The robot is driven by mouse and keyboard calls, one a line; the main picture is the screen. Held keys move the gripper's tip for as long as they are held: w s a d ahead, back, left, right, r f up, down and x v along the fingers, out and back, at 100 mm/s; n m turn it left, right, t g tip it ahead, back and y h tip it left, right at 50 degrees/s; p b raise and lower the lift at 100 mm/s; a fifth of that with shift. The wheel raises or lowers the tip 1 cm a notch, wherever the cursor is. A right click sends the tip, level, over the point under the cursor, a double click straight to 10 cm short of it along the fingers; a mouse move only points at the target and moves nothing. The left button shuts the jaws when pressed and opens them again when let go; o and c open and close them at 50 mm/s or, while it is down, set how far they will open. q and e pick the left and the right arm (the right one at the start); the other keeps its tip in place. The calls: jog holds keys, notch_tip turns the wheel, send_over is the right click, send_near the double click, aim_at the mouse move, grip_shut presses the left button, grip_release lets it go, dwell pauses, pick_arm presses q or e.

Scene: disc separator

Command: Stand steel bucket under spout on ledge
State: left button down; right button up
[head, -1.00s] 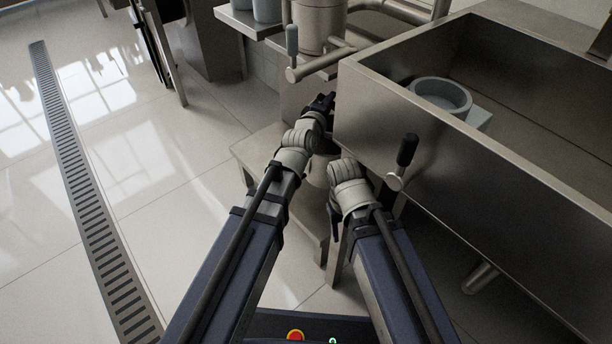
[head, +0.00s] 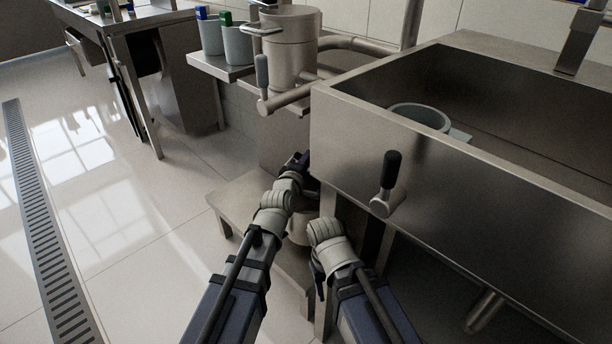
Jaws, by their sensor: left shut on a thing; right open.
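A rounded metal body, apparently the steel bucket (head: 299,229), shows low between my two arms, mostly hidden by my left arm. My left gripper (head: 301,160) is shut, just left of the sink's front corner; its grip is hard to see, but the bucket appears to hang from it. My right gripper (head: 318,284) is open, lower and nearer to me, its fingers mostly hidden behind its wrist. A low metal ledge (head: 236,196) on legs lies under and left of my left gripper. Above it, a pipe spout (head: 266,106) with a grey lever sticks out from the steel separator (head: 292,50).
The deep steel sink (head: 420,165) fills the right, with a black-handled lever (head: 388,180) jutting from its front wall. A grey round vessel (head: 420,117) sits inside it. Two grey cups stand on a shelf (head: 217,68) left of the separator. The floor at left is clear.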

pick_arm(q)
jog(key=shift+f+b, duration=1.7)
jog(key=shift+f, duration=0.15)
jog(key=shift+f, duration=0.15)
jog(key=c, duration=0.7)
grip_release()
jog(key=shift+r, duration=0.25)
